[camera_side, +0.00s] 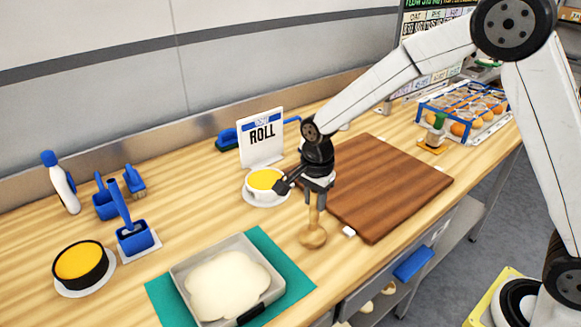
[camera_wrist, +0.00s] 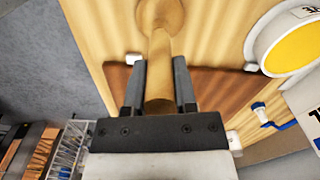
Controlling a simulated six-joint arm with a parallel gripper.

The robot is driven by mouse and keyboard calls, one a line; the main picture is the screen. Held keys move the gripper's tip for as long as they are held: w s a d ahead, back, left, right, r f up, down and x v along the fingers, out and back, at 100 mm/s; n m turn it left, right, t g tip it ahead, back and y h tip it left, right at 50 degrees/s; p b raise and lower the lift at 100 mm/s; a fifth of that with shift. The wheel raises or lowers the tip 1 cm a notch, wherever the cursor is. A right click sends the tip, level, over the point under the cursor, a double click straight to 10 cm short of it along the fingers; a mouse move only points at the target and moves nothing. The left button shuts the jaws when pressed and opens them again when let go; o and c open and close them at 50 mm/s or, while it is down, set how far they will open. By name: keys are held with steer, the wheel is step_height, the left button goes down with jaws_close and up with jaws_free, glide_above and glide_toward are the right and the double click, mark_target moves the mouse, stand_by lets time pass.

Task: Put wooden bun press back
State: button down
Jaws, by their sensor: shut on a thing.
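The wooden bun press (camera_side: 313,235) has a round wooden base and an upright handle. My gripper (camera_side: 316,190) is shut on its handle from above, between the white bowl and the dark board. In the side view its base is low over or on the table; I cannot tell whether it touches. In the wrist view the press (camera_wrist: 159,50) points away between the two fingers of my gripper (camera_wrist: 159,90), with its base at the top edge. No marked resting place for the press is clear.
A brown board (camera_side: 385,185) lies right of the press, with a small white block (camera_side: 349,231) near its corner. A white bowl (camera_side: 265,186) with yellow contents and a ROLL sign (camera_side: 261,138) stand behind. A dough tray (camera_side: 228,281) sits on a green mat (camera_side: 161,298) at front left.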

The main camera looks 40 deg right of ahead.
steer(key=shift+c, duration=2)
jaws_free()
step_height(320, 180, up, 12)
steer(key=shift+r, duration=0.2)
steer(key=shift+f, duration=0.1)
steer(key=shift+s+d+f+n, duration=0.25)
steer(key=shift+s+n, duration=0.1)
steer(key=shift+n, duration=0.05)
steer(key=s+d+f+n+t, duration=0.1)
steer(key=s+d+f+n, duration=0.2)
steer(key=s+n, duration=0.4)
steer(key=s+d+f+n+t, duration=0.1)
steer(key=s+d+f+n, duration=0.2)
steer(key=s+f+n, duration=0.3)
steer(key=shift+s+d+f+n+t, duration=0.25)
steer(key=shift+s+f+n+t, duration=0.05)
steer(key=shift+s+n, duration=0.75)
